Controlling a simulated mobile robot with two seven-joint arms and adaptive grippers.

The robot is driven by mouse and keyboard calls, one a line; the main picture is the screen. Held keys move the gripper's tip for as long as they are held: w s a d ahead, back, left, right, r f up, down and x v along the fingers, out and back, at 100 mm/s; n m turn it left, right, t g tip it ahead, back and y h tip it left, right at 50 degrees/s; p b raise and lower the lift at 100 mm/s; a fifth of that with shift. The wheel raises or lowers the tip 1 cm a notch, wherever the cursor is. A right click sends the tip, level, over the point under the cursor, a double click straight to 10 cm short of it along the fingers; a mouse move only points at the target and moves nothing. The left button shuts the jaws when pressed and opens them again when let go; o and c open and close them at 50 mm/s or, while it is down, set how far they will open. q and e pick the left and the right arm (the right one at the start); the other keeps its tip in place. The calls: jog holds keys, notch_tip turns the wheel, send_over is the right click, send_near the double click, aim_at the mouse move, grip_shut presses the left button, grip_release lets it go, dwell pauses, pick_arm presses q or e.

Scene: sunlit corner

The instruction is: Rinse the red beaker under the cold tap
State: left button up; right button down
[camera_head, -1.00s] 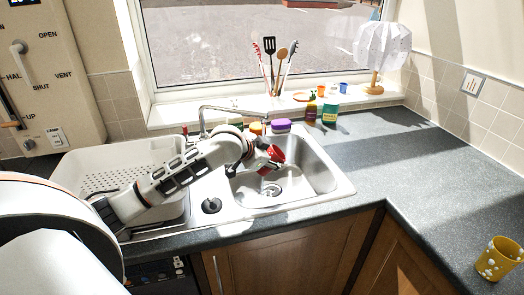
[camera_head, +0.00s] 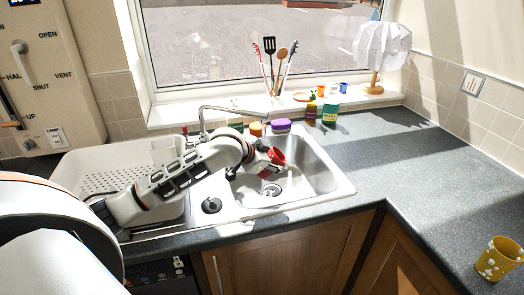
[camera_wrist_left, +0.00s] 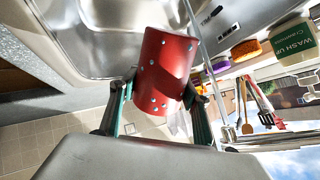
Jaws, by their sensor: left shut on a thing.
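The red beaker (camera_head: 277,155) is above the sink basin (camera_head: 318,172) in the head view, tilted. My left gripper (camera_head: 263,160) is shut on it. The left wrist view shows the red beaker (camera_wrist_left: 165,62), with small pale dots, between the green fingers of my left gripper (camera_wrist_left: 158,95). The metal tap (camera_head: 203,122) stands behind the sink, its spout reaching right above the back of the basin. A red mark (camera_head: 184,129) shows at its left side. The cold handle is not clear, and I cannot tell whether water runs. My right gripper is not in view.
A yellow cup (camera_head: 497,258) is far right. The right worktop is mostly clear.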

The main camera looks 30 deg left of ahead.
pick_arm(q)
jog(key=s+d+r, duration=0.2)
jog(key=s+r, duration=0.1)
jog(key=r, duration=0.2)
jog(key=shift+d, duration=0.25)
dwell(0.7)
jog(key=s+d+r+n+y, duration=0.1)
jog(key=s+d+r, duration=0.8)
jog(key=d+r, duration=0.2)
notch_tip(320, 180, up, 3)
jog(key=shift+f, duration=0.2)
